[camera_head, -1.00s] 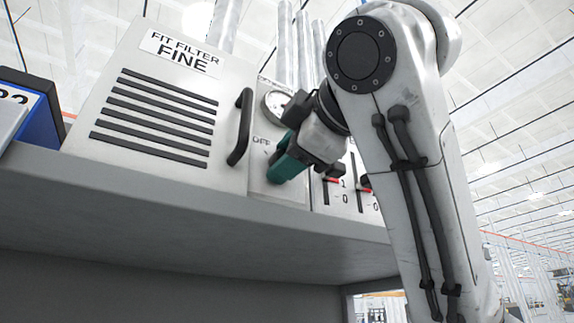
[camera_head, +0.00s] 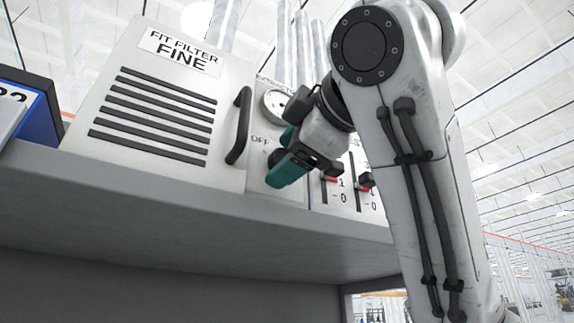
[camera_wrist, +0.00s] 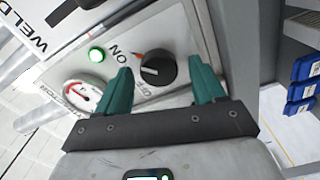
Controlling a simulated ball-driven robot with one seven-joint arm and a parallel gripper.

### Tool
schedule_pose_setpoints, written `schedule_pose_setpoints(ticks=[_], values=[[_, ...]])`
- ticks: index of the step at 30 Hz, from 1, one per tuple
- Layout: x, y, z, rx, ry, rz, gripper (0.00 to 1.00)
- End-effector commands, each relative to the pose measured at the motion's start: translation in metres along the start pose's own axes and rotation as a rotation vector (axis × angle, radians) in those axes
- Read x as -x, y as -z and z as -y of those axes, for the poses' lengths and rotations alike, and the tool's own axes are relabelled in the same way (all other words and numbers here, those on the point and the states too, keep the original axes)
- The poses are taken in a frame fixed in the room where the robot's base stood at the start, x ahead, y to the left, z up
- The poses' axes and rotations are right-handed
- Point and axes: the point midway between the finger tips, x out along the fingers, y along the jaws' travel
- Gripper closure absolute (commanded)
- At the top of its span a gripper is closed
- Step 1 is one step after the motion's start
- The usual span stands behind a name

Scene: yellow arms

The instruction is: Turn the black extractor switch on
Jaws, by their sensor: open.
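The black extractor switch (camera_wrist: 158,69) is a round knob on a light panel, with a pale mark on its face. ON and OFF lettering and a small orange mark lie beside it. My gripper (camera_wrist: 160,72) is open, its two green fingers on either side of the knob in the wrist view; I cannot tell whether they touch it. In the head view my gripper (camera_head: 283,156) is at the panel beside the OFF label, and the knob (camera_head: 277,156) shows only partly, dark between the fingers.
A lit green lamp (camera_wrist: 97,54) and a round gauge (camera_wrist: 82,92) are near the knob. A filter box (camera_head: 155,110) with a black handle (camera_head: 239,126) stands left of my gripper. Red-marked switches (camera_head: 366,181) are to the right. Blue bins (camera_wrist: 303,88) are at the wrist view's right.

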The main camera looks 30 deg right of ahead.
Motion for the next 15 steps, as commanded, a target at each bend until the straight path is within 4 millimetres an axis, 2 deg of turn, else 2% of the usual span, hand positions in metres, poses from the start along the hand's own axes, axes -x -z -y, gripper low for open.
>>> schedule_pose_setpoints(ticks=[9, 15], values=[[0.058, -0.003, 0.003, 0.003, -0.008, 0.004, 0.31], [0.087, -0.002, 0.002, 0.0, -0.004, 0.003, 0.31]])
